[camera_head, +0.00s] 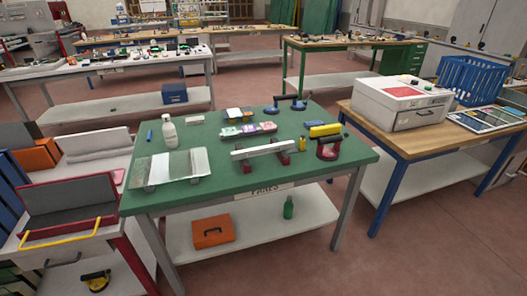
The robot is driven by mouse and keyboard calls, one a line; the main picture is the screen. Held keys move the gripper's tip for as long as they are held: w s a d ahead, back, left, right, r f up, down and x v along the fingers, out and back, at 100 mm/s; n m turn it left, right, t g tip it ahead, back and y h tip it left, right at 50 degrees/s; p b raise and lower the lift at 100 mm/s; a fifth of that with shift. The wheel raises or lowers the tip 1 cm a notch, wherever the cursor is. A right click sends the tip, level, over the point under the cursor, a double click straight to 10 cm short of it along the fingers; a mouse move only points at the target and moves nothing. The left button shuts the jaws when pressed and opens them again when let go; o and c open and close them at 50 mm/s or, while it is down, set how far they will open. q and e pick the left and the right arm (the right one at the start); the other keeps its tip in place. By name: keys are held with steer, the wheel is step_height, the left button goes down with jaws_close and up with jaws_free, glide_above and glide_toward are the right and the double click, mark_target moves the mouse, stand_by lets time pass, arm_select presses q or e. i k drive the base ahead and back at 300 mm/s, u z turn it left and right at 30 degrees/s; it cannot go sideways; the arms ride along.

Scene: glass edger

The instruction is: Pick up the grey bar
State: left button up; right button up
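A long light grey bar (262,149) lies on the green-topped table (225,187), to the right of its middle front. It seems to rest across two small dark red supports (285,158), raised a little above the tabletop. Nothing covers the bar from this view. Neither of my grippers shows in the head view, so I cannot see how they stand.
Left of the bar is a glass pane (170,166) on blocks; behind it a white bottle (169,132). A red and black tool (328,149) and yellow block (325,130) stand close on the right. Small colored boxes (249,130) lie behind. The table's front strip is mostly clear.

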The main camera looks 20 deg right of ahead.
mark_target(236, 156)
steer(key=z, duration=2.3)
steer(key=i, duration=1.3)
steer(key=u, duration=3.55)
